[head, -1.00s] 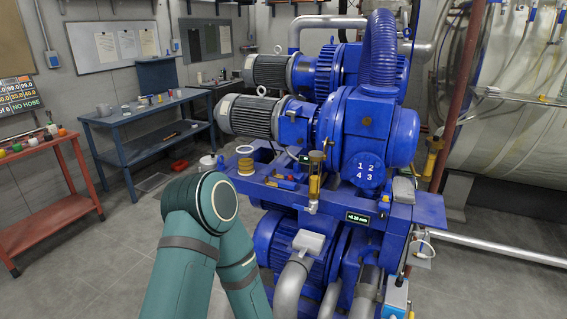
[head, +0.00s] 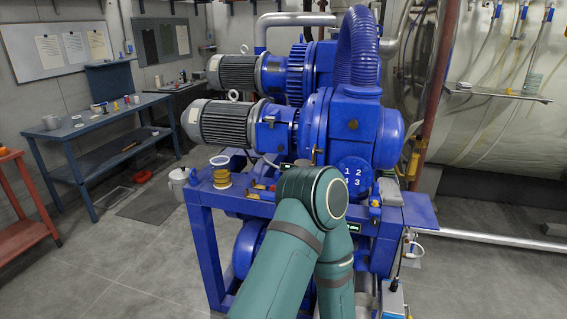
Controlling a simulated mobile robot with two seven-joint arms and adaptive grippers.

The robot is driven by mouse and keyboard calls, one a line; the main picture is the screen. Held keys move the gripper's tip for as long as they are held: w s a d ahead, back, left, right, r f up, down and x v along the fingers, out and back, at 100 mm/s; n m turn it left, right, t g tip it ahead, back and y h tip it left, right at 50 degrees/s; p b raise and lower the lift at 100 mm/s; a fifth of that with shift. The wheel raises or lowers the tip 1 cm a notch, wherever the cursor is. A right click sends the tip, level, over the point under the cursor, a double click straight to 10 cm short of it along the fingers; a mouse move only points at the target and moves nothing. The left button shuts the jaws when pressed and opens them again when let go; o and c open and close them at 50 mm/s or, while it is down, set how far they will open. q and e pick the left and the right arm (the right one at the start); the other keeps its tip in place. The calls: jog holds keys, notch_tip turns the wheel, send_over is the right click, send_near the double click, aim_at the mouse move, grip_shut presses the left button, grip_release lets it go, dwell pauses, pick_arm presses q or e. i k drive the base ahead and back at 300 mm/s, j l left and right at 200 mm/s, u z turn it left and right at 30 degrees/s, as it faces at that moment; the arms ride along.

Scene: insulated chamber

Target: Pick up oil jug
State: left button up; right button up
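No object is clearly recognisable as the oil jug. A small white container (head: 178,184) stands at the left end of the blue pump frame, and I cannot tell whether it is the jug. Neither gripper is in view.
The blue pump machine (head: 352,119) fills the centre. A blue workbench (head: 98,129) with small items stands at the left, and a red cart (head: 20,236) at the left edge. A pipe (head: 490,243) runs right. The grey floor (head: 130,270) at lower left is clear.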

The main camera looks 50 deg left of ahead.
aim_at(221, 179)
jog(key=j+z, duration=0.2)
jog(key=j, duration=0.3)
jog(key=k+j+z, duration=0.2)
jog(key=j, duration=0.25)
jog(key=j+z, duration=0.2)
jog(key=j, duration=0.25)
jog(key=k+j+z, duration=0.2)
jog(key=j, duration=0.25)
jog(key=k+j, duration=0.1)
jog(key=j, duration=0.25)
jog(key=k+j+z, duration=0.1)
jog(key=j, duration=0.3)
jog(key=k+j, duration=0.15)
jog(key=j, duration=0.2)
jog(key=k+j, duration=0.15)
jog(key=j, duration=0.25)
jog(key=k+j+z, duration=0.1)
jog(key=j, duration=0.25)
